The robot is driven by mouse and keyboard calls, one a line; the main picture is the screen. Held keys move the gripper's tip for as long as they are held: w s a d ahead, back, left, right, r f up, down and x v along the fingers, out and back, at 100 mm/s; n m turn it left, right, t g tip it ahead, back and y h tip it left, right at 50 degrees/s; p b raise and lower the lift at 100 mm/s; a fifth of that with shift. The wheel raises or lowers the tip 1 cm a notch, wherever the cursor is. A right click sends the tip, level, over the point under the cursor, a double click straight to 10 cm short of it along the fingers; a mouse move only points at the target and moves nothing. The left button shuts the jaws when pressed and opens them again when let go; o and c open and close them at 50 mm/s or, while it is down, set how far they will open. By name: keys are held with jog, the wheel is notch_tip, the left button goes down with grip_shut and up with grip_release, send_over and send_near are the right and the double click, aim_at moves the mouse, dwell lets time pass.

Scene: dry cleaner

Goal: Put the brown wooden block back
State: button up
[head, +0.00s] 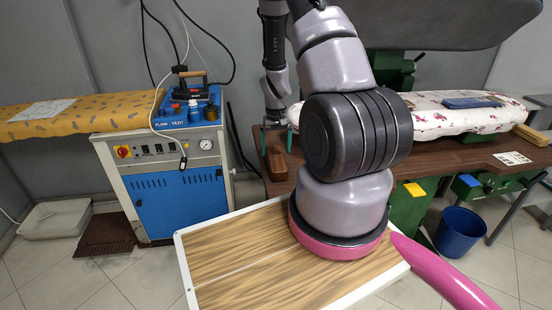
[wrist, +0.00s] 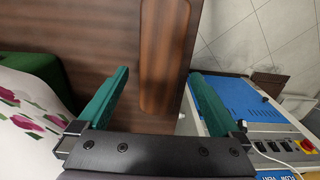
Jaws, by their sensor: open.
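The brown wooden block (head: 278,168) lies on the left end of the brown table (head: 440,155) in the head view. In the wrist view the block (wrist: 165,45) is long and dark brown with a rounded near end, close to the table edge. My gripper (head: 275,138) is over this end of the table, pointing down, its teal fingers apart. In the wrist view my gripper (wrist: 158,74) is open and empty, and the block shows in the gap between the fingers. I cannot tell the height between fingertips and block. My arm hides part of the table.
A floral ironing board (head: 430,118) with a folded blue cloth (head: 470,102) and a light wooden block (head: 532,135) are at right. A blue steam unit (head: 180,195) stands left of the table, with an iron (head: 190,85) on top. A blue bin (head: 460,232) stands at right.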

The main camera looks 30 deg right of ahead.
notch_tip(320, 180, up, 7)
notch_tip(320, 180, up, 12)
jog(key=t, duration=0.2)
send_over(276, 158)
jog(key=a, duration=0.4)
jog(key=s+a+r+t+y, duration=0.1)
jog(key=s+a+r, duration=0.1)
jog(key=r, duration=0.4)
jog(key=s+a+r+t, duration=0.1)
jog(key=s+a+r, duration=0.1)
jog(key=r, duration=0.4)
jog(key=s+a+r+m+t+y, duration=0.1)
jog(key=s+a+r+t, duration=0.2)
jog(key=s+r, duration=1)
jog(key=shift+s+a, duration=1.15)
jog(key=shift+s, duration=0.05)
